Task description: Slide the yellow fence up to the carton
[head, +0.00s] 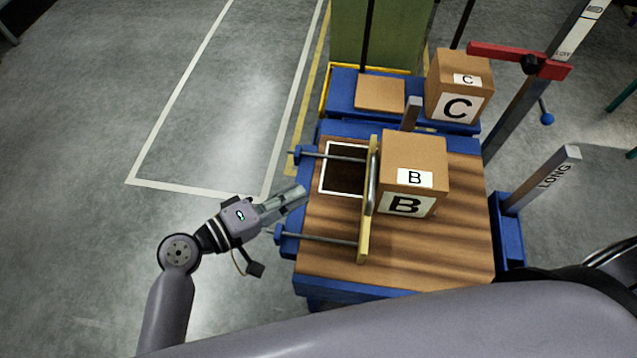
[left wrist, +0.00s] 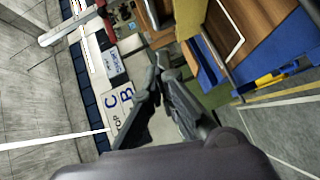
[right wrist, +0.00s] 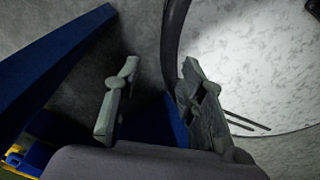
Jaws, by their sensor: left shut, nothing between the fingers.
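The yellow fence (head: 366,235) stands upright across the wooden table top, on two metal rods, with a metal handle on its carton side. The carton B (head: 428,152) stands just right of the fence; the gap looks very small, and I cannot tell whether they touch. My left gripper (head: 303,191) is shut and empty over the table's left edge, left of the fence and apart from it. Its fingers meet in the left wrist view (left wrist: 160,72). My right gripper (right wrist: 157,82) is open and empty in the right wrist view, and is not seen in the head view.
A white-outlined dark square (head: 342,182) lies on the table (head: 455,240) left of the fence. A carton C (head: 470,72) and a flat carton (head: 380,93) sit on the blue stand behind. A post marked LONG (head: 545,178) stands right. The floor at left is clear.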

